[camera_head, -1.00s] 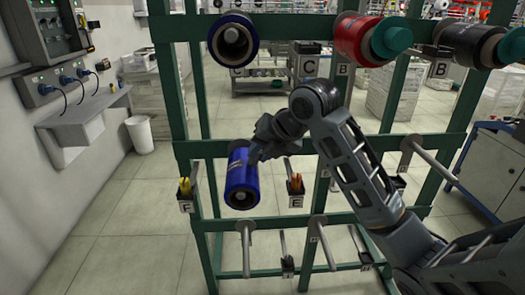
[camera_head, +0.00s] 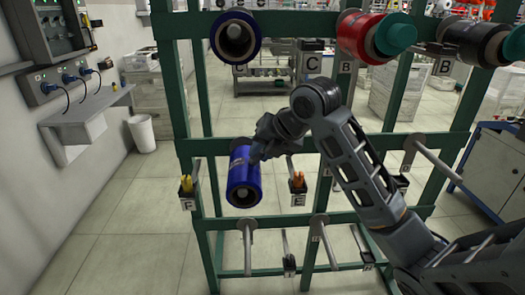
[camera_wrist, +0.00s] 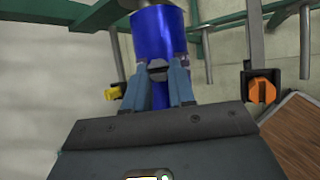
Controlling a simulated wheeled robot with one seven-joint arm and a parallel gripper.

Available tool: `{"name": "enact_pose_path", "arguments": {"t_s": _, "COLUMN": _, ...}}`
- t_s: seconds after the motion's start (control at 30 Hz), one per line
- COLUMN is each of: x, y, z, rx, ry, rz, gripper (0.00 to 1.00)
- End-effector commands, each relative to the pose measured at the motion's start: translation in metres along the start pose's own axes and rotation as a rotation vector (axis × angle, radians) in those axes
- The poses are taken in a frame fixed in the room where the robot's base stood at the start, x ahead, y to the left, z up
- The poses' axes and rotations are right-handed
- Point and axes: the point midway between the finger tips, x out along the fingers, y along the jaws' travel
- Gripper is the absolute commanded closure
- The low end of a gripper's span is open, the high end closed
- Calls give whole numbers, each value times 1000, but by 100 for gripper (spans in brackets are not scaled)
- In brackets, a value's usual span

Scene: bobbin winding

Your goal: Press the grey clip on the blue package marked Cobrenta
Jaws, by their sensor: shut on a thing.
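A blue package (camera_head: 243,185) sits on a peg of the green rack's middle row; its print is too small to read. It also shows at the top of the wrist view (camera_wrist: 158,30). My gripper (camera_head: 258,152) is at its upper right side. In the wrist view my two fingers (camera_wrist: 160,78) are shut on the small grey clip (camera_wrist: 157,68) at the package. The hand partly covers the package's right side in the head view. Another blue package (camera_head: 235,38) hangs on the top row, apart from my gripper.
The green rack (camera_head: 290,216) has several bare pegs below and to the right. A red package (camera_head: 360,35) and a dark package (camera_head: 470,42) hang on the top row. Small holders with yellow (camera_head: 187,183) and orange (camera_head: 298,180) pieces flank the package. A wall shelf (camera_head: 85,118) stands left.

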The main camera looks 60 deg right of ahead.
Motion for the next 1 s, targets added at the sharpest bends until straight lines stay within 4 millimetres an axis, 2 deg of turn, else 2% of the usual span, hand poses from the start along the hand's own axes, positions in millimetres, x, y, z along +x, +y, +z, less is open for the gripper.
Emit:
{"name": "enact_pose_path", "arguments": {"t_s": 0.5, "x": 0, "y": 0, "z": 0, "rx": 0, "ry": 0, "rz": 0, "gripper": 100}}
{"name": "enact_pose_path", "arguments": {"t_s": 1.0, "x": -26, "y": 1, "z": 14, "rx": -1, "ry": -1, "rz": 1, "gripper": 100}}
